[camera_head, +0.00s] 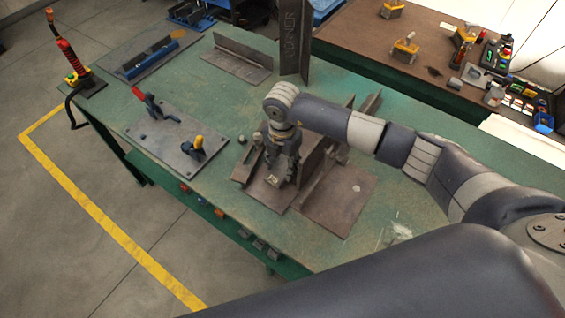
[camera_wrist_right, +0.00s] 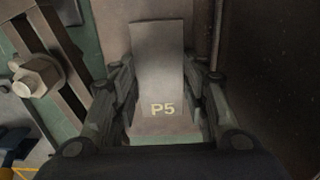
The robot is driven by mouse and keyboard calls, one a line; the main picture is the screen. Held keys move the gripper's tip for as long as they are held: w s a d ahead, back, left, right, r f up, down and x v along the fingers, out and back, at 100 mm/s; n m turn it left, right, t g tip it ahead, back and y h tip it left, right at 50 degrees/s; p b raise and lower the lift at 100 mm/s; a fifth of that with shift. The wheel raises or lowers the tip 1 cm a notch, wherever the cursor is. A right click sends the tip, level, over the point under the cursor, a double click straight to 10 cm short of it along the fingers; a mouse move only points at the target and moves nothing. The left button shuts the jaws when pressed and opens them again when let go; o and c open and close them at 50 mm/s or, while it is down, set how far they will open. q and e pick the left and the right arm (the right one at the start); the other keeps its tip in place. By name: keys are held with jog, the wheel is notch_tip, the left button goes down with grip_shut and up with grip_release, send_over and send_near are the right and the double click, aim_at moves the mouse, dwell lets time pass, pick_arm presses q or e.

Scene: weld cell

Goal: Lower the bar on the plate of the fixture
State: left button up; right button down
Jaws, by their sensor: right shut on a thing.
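My right gripper (camera_head: 284,172) points down over the brown steel pieces in the middle of the green table. In the right wrist view its two fingers (camera_wrist_right: 163,95) are shut on the sides of a grey bar marked P5 (camera_wrist_right: 158,55). In the head view the gripper mostly hides the bar, and a small pale label (camera_head: 273,180) shows below the fingers. I cannot tell whether the bar touches anything below. The fixture plate (camera_head: 160,132), grey with a red-handled clamp (camera_head: 146,102) and a yellow-handled clamp (camera_head: 198,147), lies left of the gripper. My left gripper is out of view.
A flat brown plate (camera_head: 345,200) lies right of the gripper. An angle piece (camera_head: 240,60) and a tall upright beam (camera_head: 297,40) stand behind. A bolt head (camera_wrist_right: 38,76) shows at left in the wrist view. A brown bench (camera_head: 380,50) with tools stands at the back right.

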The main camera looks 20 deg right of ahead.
jog(key=shift+f, duration=0.15)
jog(key=c, duration=0.8)
grip_release()
jog(key=shift+c, duration=0.2)
notch_tip(320, 180, up, 12)
